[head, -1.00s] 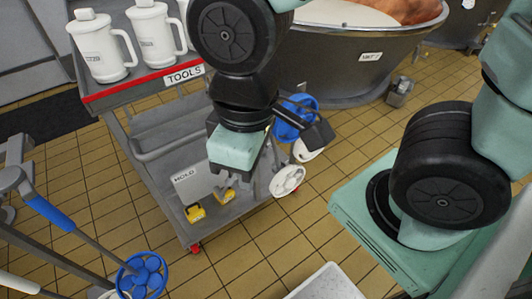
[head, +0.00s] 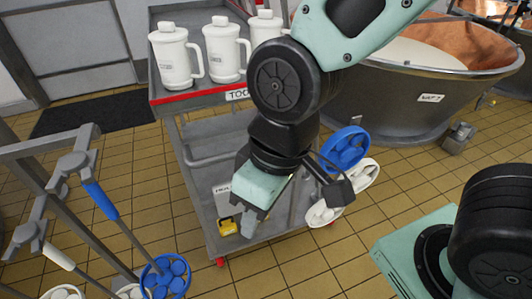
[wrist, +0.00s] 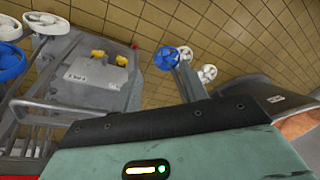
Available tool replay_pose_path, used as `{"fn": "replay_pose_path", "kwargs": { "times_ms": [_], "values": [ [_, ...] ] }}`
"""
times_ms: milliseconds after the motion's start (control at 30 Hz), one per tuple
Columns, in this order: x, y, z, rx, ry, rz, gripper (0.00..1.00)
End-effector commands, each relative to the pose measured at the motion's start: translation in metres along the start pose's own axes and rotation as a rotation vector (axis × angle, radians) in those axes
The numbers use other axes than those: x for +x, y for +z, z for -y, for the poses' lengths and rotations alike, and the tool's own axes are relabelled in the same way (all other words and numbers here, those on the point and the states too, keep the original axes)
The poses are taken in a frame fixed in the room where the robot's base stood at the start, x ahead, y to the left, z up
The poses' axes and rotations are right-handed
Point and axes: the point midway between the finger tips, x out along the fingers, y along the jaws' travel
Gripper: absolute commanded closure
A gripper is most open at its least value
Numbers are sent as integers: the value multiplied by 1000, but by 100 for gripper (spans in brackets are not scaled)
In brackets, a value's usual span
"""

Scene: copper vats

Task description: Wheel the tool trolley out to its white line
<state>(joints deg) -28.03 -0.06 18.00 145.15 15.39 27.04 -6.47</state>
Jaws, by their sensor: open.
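The tool trolley (head: 195,98) is a grey cart with a red front edge and a "TOOLS" label, standing on yellow tiles. White lidded jugs (head: 175,58) stand on its top. A bent grey bar handle (head: 212,158) runs across its near side and also shows in the wrist view (wrist: 60,109). A yellow block (head: 229,224) lies on its lower shelf by a white label. My gripper (head: 257,212) is open and points down in front of the trolley, hiding part of it. I cannot tell whether it touches the handle. No white line shows.
Blue (head: 345,148) and white (head: 360,178) round-headed tools hang at the trolley's right side. A grey rack with a blue-headed tool (head: 165,276) stands close on the left. A copper-lined vat (head: 395,100) is behind right. A dark mat (head: 95,115) lies before the door.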

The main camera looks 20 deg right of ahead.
Motion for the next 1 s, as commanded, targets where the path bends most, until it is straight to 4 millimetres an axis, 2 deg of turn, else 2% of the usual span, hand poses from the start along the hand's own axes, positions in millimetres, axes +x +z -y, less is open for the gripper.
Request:
{"fn": "replay_pose_path", "kwargs": {
  "times_ms": [33, 100, 233, 367, 500, 600, 733, 900, 1000],
  "values": [
    [23, -14, 9, -6, -30, -33, 57],
    [51, -39, 17, -3, -46, -107, 57],
    [106, -78, 15, 7, 24, -235, 57],
    [158, -100, -9, -4, 216, -335, 57],
    [200, -105, -50, -69, 532, -398, 57],
    [214, -100, -81, -151, 809, -418, 57],
    [207, -88, -110, -279, 1195, -416, 57],
    [181, -74, -118, -403, 1598, -391, 57],
    [169, -68, -115, -438, 1732, -377, 57]
  ]
}}
